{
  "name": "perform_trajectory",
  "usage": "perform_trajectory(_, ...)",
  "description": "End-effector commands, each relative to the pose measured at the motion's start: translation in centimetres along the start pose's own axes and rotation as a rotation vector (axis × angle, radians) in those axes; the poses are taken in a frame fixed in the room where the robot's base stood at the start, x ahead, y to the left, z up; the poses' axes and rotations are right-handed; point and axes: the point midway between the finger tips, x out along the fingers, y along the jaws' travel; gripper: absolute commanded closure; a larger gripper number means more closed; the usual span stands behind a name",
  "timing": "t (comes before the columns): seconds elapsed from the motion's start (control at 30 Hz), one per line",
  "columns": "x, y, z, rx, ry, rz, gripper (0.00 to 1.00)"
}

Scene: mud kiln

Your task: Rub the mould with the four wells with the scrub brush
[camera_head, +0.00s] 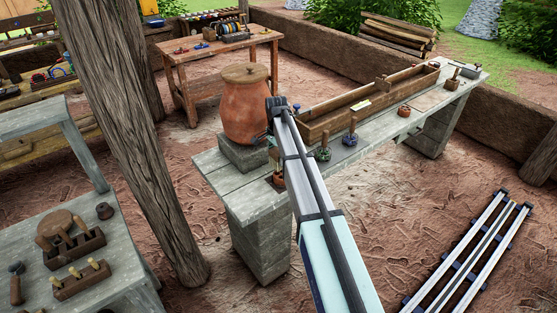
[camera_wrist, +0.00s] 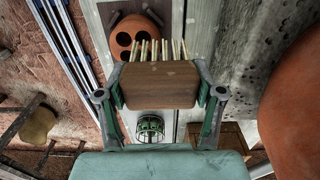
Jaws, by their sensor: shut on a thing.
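In the wrist view, my gripper (camera_wrist: 159,95) is shut on the wooden block of the scrub brush (camera_wrist: 160,78). Its pale bristles point up in the picture, away from my gripper. The mould (camera_wrist: 138,24), reddish-brown with round dark wells, lies beyond the bristles, slightly left. The brush hides its near edge, and I cannot tell whether the bristles touch it. In the head view, a brown piece beside my arm on the grey bench looks like the mould (camera_head: 277,180); my arm hides most of it. My gripper is mostly hidden there behind my arm, near the clay jar.
A big lidded clay jar (camera_head: 246,110) stands on a block at the left of the grey bench (camera_head: 215,173). A long wooden trough (camera_head: 340,112) lies along the back. Green-based tools (camera_head: 322,154) stand in front. A thick wooden post (camera_head: 133,130) rises to the left.

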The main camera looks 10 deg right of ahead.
Motion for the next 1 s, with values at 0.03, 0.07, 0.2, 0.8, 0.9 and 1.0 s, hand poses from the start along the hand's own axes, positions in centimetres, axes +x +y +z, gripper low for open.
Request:
perform_trajectory(0.03,-1.0,0.0,0.0,0.000,0.001,-0.002,0.66)
perform_trajectory(0.07,-1.3,0.0,0.0,0.000,0.001,-0.002,0.66)
perform_trajectory(0.2,-2.6,0.0,-0.1,0.001,0.001,-0.001,0.66)
perform_trajectory(0.8,-6.5,0.1,-0.1,0.001,0.001,-0.001,0.66)
perform_trajectory(0.9,-6.5,0.1,-0.1,0.002,0.001,-0.001,0.66)
perform_trajectory(1.0,-6.5,0.1,-0.1,0.001,0.001,-0.001,0.66)
